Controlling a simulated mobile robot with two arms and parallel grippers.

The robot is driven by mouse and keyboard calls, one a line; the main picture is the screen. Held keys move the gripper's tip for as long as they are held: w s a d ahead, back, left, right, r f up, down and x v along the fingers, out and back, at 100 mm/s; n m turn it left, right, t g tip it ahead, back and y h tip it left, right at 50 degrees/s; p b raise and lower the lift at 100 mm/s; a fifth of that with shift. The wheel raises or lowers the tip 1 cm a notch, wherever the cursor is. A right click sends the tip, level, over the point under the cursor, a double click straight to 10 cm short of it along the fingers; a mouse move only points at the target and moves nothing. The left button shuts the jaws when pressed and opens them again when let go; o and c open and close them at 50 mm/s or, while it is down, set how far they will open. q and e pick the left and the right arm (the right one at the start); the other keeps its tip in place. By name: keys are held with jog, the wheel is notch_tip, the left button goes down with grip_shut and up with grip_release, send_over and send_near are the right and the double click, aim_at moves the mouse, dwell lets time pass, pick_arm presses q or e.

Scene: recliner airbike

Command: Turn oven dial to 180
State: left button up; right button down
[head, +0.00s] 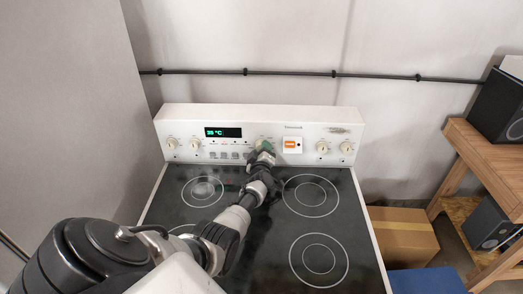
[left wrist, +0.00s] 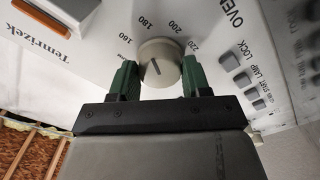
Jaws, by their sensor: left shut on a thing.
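The oven dial (left wrist: 162,58) is a round, cream-coloured knob on the white control panel, with numbers such as 160, 180, 200 and 220 printed around it. A short dark line shows on its face, but I cannot tell which number it points at. My left gripper (left wrist: 161,72) has its green fingers on either side of the dial and is shut on it. In the head view my left gripper (head: 263,148) reaches over the stove to the panel's middle and hides most of the dial. My right gripper is not in view.
The panel has a display (head: 222,132) reading 35 °C, an orange switch (head: 291,144) and further knobs at both ends. The black glass cooktop (head: 262,238) under my arm is bare. A cardboard box (head: 402,235) and wooden shelf (head: 480,160) stand to the right.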

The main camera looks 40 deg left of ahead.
pick_arm(q)
jog(key=shift+f+m, duration=0.1)
jog(key=shift+m, duration=0.2)
jog(key=o, duration=0.9)
jog(key=shift+s+d, duration=0.15)
jog(key=shift+d, duration=0.05)
jog(key=p+v, duration=0.2)
jog(key=v, duration=0.7)
jog(key=shift+s, duration=0.1)
jog(key=shift+s+d, duration=0.45)
